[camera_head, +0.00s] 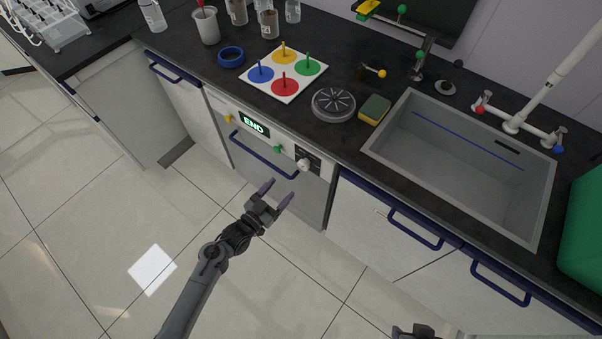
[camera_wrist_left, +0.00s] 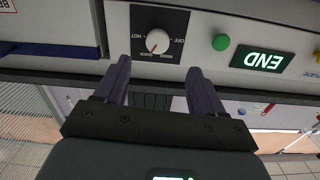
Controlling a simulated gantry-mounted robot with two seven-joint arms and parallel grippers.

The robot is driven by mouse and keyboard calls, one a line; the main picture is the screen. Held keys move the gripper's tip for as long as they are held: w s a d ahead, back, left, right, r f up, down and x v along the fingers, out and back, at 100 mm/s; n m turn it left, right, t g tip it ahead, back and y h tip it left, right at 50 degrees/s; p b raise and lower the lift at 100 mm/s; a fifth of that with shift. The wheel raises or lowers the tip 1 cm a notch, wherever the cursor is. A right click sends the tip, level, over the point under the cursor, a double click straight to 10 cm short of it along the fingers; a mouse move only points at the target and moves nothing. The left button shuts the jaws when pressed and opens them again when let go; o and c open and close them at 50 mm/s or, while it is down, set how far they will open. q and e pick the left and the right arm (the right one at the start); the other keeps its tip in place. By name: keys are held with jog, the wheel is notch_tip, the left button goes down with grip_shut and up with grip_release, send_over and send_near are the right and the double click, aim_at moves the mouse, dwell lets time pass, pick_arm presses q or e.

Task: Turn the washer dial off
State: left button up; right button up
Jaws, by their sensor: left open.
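The washer dial (camera_head: 303,165) is a white round knob on a black plate at the right end of the washer's front panel. In the left wrist view the dial (camera_wrist_left: 158,41) shows upside down, with "OFF" and "HOT" among the marks around it. The washer display (camera_head: 254,125) reads "END" in green. My left gripper (camera_head: 279,194) is open and empty, in front of and below the dial, apart from it. In the left wrist view its two fingers (camera_wrist_left: 158,80) point toward the panel on either side of the dial.
A green button (camera_head: 278,149) is beside the dial, and a yellow button (camera_head: 229,119) is left of the display. A blue handle (camera_head: 262,158) runs below the panel. Above, the black worktop (camera_head: 336,139) holds a round drain-like disc (camera_head: 333,104) and a sponge (camera_head: 375,110). Floor in front is clear.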

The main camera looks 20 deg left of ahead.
aim_at(302, 167)
pick_arm(q)
jog(key=b+x, duration=0.1)
jog(key=x, duration=0.4)
jog(key=b+x, duration=0.1)
jog(key=x, duration=0.4)
jog(key=shift+s+d+b, duration=0.15)
jog(key=shift+d+b, duration=0.05)
jog(key=shift+b, duration=0.1)
jog(key=shift+w+d, duration=0.2)
jog(key=shift+w, duration=0.45)
pick_arm(e)
jog(key=shift+w+d+f, duration=0.15)
jog(key=shift+d+f, duration=0.05)
jog(key=shift+f, duration=0.3)
jog(key=shift+w+d+f, duration=0.15)
jog(key=shift+w+f, duration=0.05)
jog(key=shift+f, duration=0.25)
jog(key=shift+w+d+f, duration=0.15)
jog(key=shift+d+f, duration=0.05)
jog(key=shift+f, duration=0.3)
pick_arm(q)
jog(key=c, duration=1.1)
jog(key=shift+o, duration=0.2)
pick_arm(e)
jog(key=shift+r, duration=0.1)
